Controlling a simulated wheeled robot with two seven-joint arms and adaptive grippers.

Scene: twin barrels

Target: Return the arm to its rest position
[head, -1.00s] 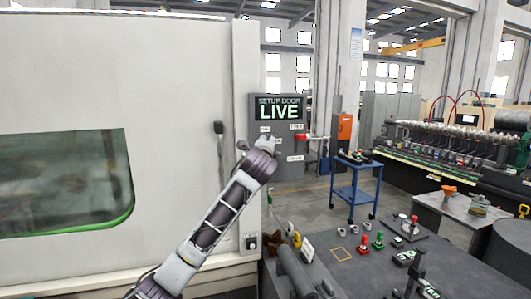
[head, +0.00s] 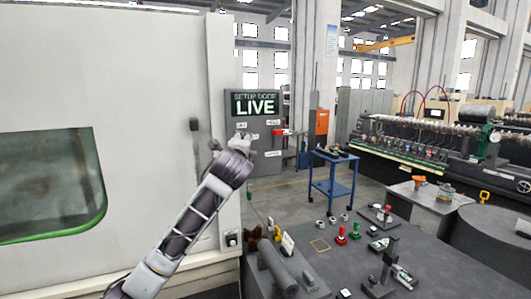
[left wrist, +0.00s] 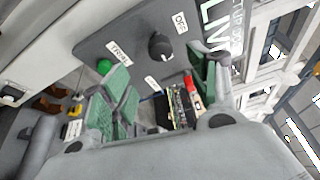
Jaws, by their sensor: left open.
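My left arm rises from the bottom left of the head view. Its gripper (head: 241,140) is in front of the grey panel (head: 272,165) with the lit "SETUP DOOR LIVE" sign (head: 255,104). In the left wrist view its green-padded fingers (left wrist: 160,88) are spread apart, with nothing seen between them but background. Beyond them that view shows the panel face with a black knob (left wrist: 160,46), a green button (left wrist: 104,66) and an "OFF" label (left wrist: 180,22). I cannot tell how far the fingers are from the panel. My right gripper is not in view.
A large white machine (head: 100,80) with a green-edged window fills the left. A dark table (head: 345,265) with small red and green parts is at the lower right. A blue cart (head: 332,188) stands behind it, with open floor around it.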

